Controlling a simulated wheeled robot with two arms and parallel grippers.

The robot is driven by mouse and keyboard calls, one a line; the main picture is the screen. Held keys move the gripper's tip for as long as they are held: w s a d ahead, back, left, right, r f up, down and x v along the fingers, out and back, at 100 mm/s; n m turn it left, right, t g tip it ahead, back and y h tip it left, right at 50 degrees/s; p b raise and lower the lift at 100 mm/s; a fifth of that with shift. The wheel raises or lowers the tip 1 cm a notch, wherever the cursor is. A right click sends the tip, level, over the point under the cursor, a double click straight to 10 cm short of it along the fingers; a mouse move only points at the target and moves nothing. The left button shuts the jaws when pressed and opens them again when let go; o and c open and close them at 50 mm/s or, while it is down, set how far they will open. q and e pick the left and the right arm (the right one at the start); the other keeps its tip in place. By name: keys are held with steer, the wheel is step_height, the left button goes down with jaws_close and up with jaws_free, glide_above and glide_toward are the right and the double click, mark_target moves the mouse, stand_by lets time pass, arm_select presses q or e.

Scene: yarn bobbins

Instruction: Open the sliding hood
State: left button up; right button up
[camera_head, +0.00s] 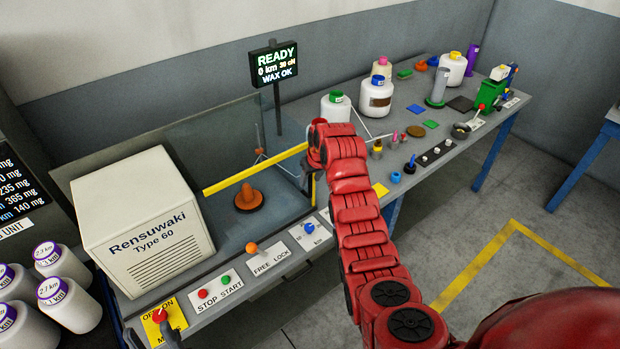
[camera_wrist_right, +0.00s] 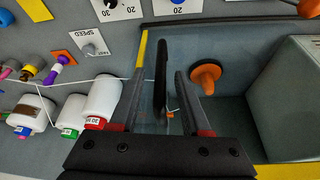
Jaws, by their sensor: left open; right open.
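The sliding hood is a clear panel (camera_head: 215,140) over the bench, with a yellow edge bar (camera_head: 255,170) sloping up to the right. The yellow bar also shows in the right wrist view (camera_wrist_right: 144,48), beside the left-hand finger. My right gripper (camera_head: 309,178) is at the bar's right end, mostly hidden by its own red wrist. In the wrist view it (camera_wrist_right: 160,100) is open, with a dark slim piece seen between its fingers; contact cannot be told.
A white Rensuwaki box (camera_head: 140,220) stands left of the hood. An orange disc with a peg (camera_head: 249,199) sits in the bay. A display (camera_head: 274,64) stands on a pole behind. Bobbins (camera_head: 376,98) and small parts crowd the right bench. Buttons and an orange knob (camera_head: 251,248) line the front.

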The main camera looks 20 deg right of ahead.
steer(key=shift+w+f, duration=0.25)
steer(key=shift+f, duration=0.45)
jaws_close()
stand_by(1.1)
